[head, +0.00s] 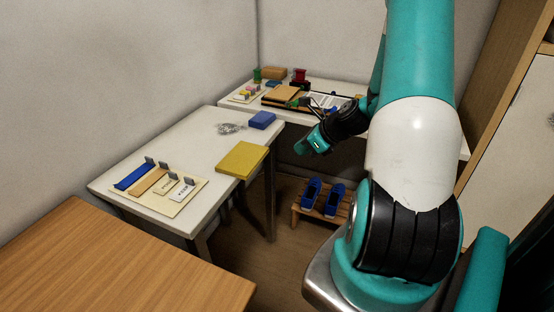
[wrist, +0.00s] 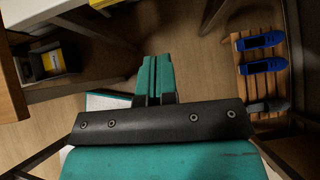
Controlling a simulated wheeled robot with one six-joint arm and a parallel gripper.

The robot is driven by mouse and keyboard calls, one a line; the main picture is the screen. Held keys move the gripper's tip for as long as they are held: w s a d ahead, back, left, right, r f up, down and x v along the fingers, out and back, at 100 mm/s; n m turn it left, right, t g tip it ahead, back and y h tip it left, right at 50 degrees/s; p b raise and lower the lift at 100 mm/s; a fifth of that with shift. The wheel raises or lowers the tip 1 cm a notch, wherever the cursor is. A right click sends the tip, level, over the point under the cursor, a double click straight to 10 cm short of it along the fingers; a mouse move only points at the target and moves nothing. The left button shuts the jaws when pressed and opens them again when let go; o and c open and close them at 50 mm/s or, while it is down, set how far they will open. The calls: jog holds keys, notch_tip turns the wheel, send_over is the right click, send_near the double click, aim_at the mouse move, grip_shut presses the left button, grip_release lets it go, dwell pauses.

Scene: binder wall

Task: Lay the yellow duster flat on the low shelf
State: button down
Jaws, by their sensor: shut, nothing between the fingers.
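A flat yellow piece (head: 243,159), which looks like the folded duster, lies at the right edge of the white table in the head view. My gripper (head: 305,146) is past that table's right side, apart from the yellow piece. In the wrist view my gripper (wrist: 155,62) points over the floor with its two teal fingers together and nothing between them. A low slatted wooden rack (wrist: 270,85) holding blue shoes shows there at the right, and in the head view (head: 296,208). I cannot tell whether this rack is the low shelf.
The white table (head: 205,135) also bears a blue block (head: 262,120) and a board with tools (head: 160,187). A cluttered table (head: 440,143) stands behind. A brown table (head: 110,265) is at front left. A grey box with something yellow (wrist: 48,68) sits at the wrist view's left.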

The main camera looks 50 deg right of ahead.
aim_at(261, 156)
jog(key=w+r+x, duration=0.2)
jog(key=x, duration=1)
jog(key=shift+w+a, duration=0.2)
jog(key=shift+a, duration=0.05)
jog(key=shift+f, duration=0.1)
jog(key=shift+w+a+p, duration=0.25)
jog(key=shift+w+p, duration=0.45)
jog(key=shift+w, duration=0.25)
